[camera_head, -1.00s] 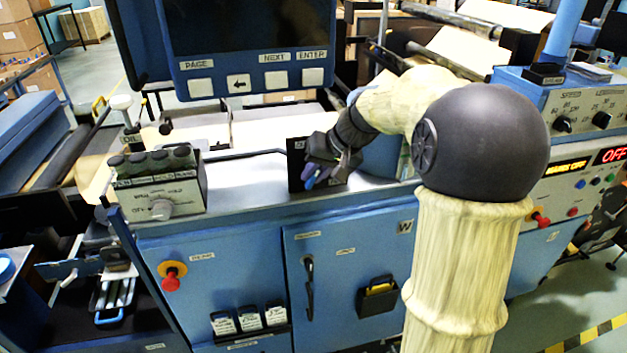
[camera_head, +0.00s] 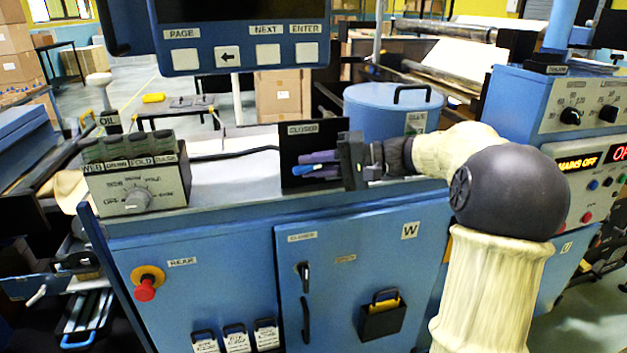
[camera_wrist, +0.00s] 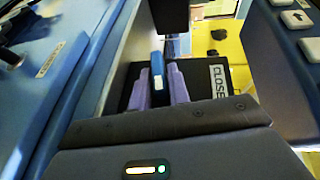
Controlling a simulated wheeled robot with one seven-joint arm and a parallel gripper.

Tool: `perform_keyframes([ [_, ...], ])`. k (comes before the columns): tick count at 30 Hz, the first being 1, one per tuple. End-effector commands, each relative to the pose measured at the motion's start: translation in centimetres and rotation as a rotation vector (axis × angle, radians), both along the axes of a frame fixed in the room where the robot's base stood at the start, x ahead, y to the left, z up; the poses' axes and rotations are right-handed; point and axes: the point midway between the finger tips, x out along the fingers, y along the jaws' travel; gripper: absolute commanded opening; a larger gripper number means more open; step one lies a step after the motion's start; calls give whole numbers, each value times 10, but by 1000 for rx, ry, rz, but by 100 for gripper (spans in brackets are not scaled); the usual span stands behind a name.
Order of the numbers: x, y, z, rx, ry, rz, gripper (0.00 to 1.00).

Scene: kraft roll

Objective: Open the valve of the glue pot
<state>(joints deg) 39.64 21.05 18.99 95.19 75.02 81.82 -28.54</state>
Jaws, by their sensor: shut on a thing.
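The glue pot (camera_head: 393,112) is a blue drum with a black lid handle, behind the cabinet's top ledge. In front of it stands a black valve plate (camera_head: 313,139) labelled CLOSED; the plate also shows in the wrist view (camera_wrist: 204,88). A blue valve lever (camera_head: 299,171) sticks out before the plate, and it also shows in the wrist view (camera_wrist: 157,68). My gripper (camera_head: 317,164) reaches in from the right with its purple fingers shut on the lever. In the wrist view the fingers (camera_wrist: 160,88) lie on either side of it. The lever's pivot is hidden.
A control box with a dial (camera_head: 137,185) stands left on the ledge. A screen panel with buttons (camera_head: 240,57) hangs above. A red stop knob (camera_head: 146,288) and a cabinet door (camera_head: 350,270) are below. A switch panel (camera_head: 585,115) stands at the right.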

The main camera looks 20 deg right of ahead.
Motion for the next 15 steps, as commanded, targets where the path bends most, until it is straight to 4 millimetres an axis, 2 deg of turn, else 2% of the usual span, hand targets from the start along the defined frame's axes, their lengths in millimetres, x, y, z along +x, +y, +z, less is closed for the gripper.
perform_keyframes([
  [1,0,-1,-7,34,2,-1,0],
  [9,-1,-1,-6,172,2,2,0],
  [15,-1,0,-5,208,4,2,0],
])
